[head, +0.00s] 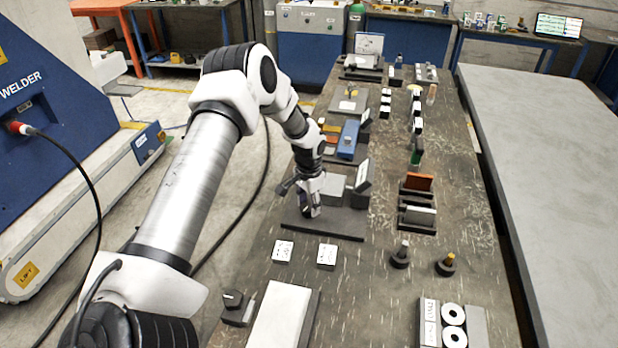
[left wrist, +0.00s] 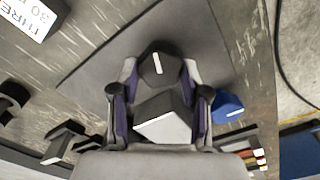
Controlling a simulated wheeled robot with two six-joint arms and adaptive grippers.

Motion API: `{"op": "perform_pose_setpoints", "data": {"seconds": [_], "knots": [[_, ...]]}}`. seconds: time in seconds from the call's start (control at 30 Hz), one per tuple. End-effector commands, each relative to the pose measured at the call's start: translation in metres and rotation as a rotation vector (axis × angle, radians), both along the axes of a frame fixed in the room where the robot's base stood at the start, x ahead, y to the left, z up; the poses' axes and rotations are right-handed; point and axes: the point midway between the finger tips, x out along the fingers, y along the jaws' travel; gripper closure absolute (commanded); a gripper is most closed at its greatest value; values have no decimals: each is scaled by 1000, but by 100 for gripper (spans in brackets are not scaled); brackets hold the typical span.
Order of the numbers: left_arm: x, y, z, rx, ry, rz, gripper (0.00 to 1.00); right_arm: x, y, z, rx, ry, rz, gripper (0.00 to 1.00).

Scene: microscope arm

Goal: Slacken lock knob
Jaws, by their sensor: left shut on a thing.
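My left gripper (head: 309,210) is low over the dark base plate (head: 325,236) of a fixture on the bench. In the left wrist view the left gripper (left wrist: 159,80) has its two fingers on either side of the lock knob (left wrist: 158,68), a dark faceted knob with a white line on its top. It is shut on the knob. A grey block (left wrist: 168,122) with a pale face lies just below the knob in that view. In the head view the gripper hides the knob. My right gripper is not in view.
Two small white labelled blocks (head: 283,251) sit in front of the plate. Two dark weights with upright stems (head: 401,255) stand to the right. A blue block (head: 348,139) and other fixtures lie behind. The right part of the bench (head: 462,190) is clear.

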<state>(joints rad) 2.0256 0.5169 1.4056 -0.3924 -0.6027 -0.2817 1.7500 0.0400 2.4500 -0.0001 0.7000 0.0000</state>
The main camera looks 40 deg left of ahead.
Motion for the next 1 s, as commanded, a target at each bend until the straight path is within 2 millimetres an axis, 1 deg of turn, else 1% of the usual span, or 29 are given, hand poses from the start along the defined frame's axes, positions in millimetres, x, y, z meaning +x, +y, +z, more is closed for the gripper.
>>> {"op": "perform_pose_setpoints", "data": {"seconds": [0.03, 0.1, 0.4, 0.9, 0.93, 0.97, 1.0], "knots": [[-4, -1, -1, -3, 12, 31, 89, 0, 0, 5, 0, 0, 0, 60], [-4, -1, -1, -3, 10, 74, 89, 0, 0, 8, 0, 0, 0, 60], [-3, 0, -3, -2, 9, 188, 89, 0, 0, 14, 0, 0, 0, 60], [-3, 0, -3, -2, 9, 207, 89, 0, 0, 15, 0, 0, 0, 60], [-3, 0, -3, -2, 9, 207, 47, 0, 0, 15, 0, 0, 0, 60], [-3, 0, -3, -2, 9, 207, 37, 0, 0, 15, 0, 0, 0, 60], [-3, 0, -3, -2, 8, 207, 29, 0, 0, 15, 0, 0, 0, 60]]}}
